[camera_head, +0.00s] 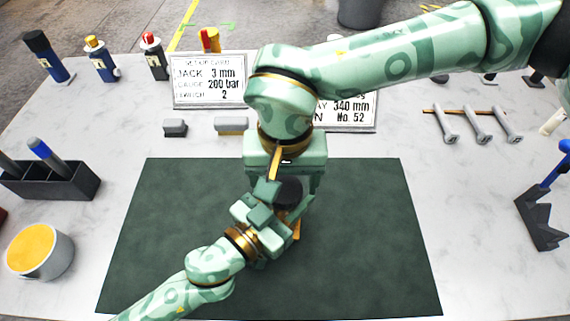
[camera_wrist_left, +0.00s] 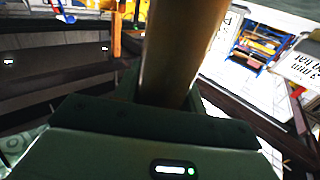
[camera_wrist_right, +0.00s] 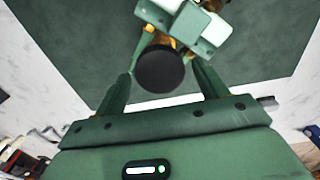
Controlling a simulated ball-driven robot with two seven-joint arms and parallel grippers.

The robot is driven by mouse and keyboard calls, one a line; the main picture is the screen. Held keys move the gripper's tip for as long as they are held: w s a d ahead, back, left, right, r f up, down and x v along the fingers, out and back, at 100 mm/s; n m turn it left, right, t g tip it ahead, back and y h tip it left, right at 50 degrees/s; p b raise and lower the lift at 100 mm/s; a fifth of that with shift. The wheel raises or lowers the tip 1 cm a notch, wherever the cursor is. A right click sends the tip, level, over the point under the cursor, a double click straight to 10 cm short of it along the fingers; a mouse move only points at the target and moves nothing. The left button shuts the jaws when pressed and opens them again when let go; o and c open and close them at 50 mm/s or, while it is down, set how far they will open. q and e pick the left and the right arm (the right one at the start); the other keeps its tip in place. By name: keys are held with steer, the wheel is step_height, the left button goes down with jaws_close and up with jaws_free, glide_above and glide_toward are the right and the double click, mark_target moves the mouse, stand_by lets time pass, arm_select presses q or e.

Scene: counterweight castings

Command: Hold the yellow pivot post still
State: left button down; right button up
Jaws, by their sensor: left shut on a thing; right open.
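The yellow pivot post (camera_wrist_left: 182,50) rises between my left gripper's fingers in the left wrist view. A yellow part (camera_head: 297,230) shows low beside the grippers in the head view; most of the rest is hidden. My left gripper (camera_head: 264,212) is shut on the post, coming from the lower left. A dark round cap (camera_wrist_right: 160,69) lies between the fingers of my right gripper (camera_wrist_right: 168,72) in the right wrist view. My right gripper is open and points down above the mat. I cannot tell whether its fingers touch the cap.
A dark green mat (camera_head: 375,240) covers the middle of the table, clear on both sides. Printed cards (camera_head: 208,80) stand behind it. A dark holder (camera_head: 50,183) and yellow-filled cup (camera_head: 38,250) are left; a dark stand (camera_head: 541,222) is right.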

steer(key=shift+f, duration=0.3)
steer(key=c, duration=1)
steer(key=m, duration=2)
steer(key=shift+m, duration=0.3)
